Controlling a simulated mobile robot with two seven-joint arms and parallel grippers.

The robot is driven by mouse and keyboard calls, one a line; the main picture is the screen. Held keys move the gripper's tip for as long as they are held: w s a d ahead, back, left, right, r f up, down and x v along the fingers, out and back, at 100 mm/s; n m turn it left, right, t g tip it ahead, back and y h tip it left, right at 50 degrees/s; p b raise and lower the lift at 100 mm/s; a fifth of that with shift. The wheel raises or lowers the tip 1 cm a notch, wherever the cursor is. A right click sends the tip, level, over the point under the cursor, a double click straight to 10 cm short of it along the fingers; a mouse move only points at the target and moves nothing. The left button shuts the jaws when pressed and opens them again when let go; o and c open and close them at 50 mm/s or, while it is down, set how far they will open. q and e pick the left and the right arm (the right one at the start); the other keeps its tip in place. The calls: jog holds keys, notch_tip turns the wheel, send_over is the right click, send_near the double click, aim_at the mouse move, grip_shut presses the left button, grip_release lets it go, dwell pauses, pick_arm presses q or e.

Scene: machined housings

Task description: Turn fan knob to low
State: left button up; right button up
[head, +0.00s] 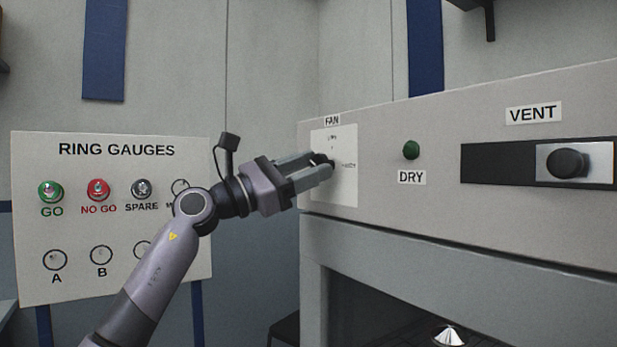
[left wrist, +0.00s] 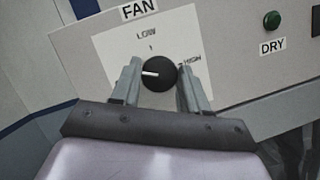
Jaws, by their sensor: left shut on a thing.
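The fan knob (left wrist: 161,82) is round and black with a white pointer line. It sits on a white plate (left wrist: 112,50) under the FAN label (left wrist: 139,9). In the left wrist view LOW (left wrist: 147,34) is above the knob and HIGH (left wrist: 191,60) is to its right. The white line points left, away from both words. My left gripper (left wrist: 158,74) is shut on the knob, one finger on each side. In the head view my left gripper (head: 322,168) reaches the plate from the left and mostly hides the knob. My right gripper is not in view.
The grey housing (head: 440,125) also carries a green DRY lamp (head: 411,150) and a VENT slider with a black knob (head: 567,162). An opening lies below the panel. A RING GAUGES board (head: 110,225) stands behind my left arm.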

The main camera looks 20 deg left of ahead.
pick_arm(q)
jog(key=m, duration=0.2)
jog(key=m+g, duration=0.1)
jog(key=m, duration=0.1)
jog(key=shift+a+r+g, duration=0.1)
jog(key=shift+g, duration=0.2)
jog(key=m+g+p, duration=0.1)
jog(key=m, duration=0.2)
jog(key=shift+r+g+h+p, duration=0.1)
jog(key=shift+g+h+p, duration=0.2)
jog(key=shift+p, duration=0.1)
jog(key=m+g+p, duration=0.1)
jog(key=m+p, duration=0.1)
jog(key=m, duration=0.2)
jog(key=shift+r+y, duration=0.1)
jog(key=shift+y, duration=0.3)
jog(key=shift+w+m+g+y+p, duration=0.1)
jog(key=shift+m+g+y+p, duration=0.25)
jog(key=shift+m, duration=0.5)
jog(key=shift+m+g+y+p, duration=0.1)
jog(key=shift+m+g+p, duration=0.15)
jog(key=shift+m+p, duration=0.45)
jog(key=shift+m, duration=0.25)
jog(key=o, duration=1)
jog(key=shift+a, duration=0.15)
